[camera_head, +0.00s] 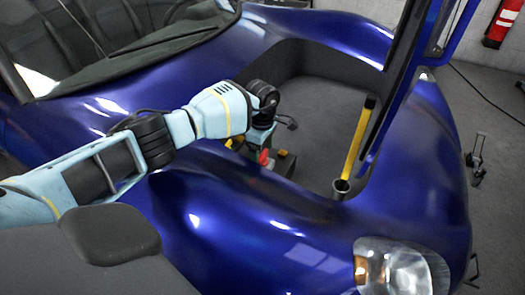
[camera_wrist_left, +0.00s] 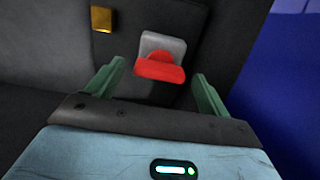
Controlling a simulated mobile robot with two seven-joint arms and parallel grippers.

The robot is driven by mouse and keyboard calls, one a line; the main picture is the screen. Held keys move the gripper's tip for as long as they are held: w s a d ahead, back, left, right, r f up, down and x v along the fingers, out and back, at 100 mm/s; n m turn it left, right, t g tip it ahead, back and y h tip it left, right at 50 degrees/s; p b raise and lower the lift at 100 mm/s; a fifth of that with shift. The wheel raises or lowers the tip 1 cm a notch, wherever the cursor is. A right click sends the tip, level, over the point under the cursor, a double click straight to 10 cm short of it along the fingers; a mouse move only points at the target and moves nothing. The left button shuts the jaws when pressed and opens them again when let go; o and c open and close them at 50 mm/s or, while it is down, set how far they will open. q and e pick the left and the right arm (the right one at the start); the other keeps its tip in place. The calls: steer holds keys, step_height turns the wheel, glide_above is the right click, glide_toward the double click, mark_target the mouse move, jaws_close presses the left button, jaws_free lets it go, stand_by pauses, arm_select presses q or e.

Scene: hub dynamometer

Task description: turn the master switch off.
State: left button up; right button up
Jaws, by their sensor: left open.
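The master switch has a red handle (camera_wrist_left: 160,68) on a light grey plate (camera_wrist_left: 163,45), mounted on a dark panel in the left wrist view. In the head view the red handle (camera_head: 264,157) shows small inside the open engine bay, just below my left gripper (camera_head: 262,142). In the wrist view my left gripper (camera_wrist_left: 158,75) is open, with one green finger on each side of the red handle. The fingers look apart from it; the exact depth gap is hard to tell. My right gripper is not in view.
A yellow and black pole (camera_head: 358,140) stands in the bay to the right of my gripper. The blue car body (camera_head: 240,205) rims the bay. A small brass block (camera_wrist_left: 102,19) sits left of the switch. A fire extinguisher (camera_head: 502,24) is far off at upper right.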

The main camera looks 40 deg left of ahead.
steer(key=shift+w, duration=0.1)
arm_select(q)
steer(key=c, duration=1)
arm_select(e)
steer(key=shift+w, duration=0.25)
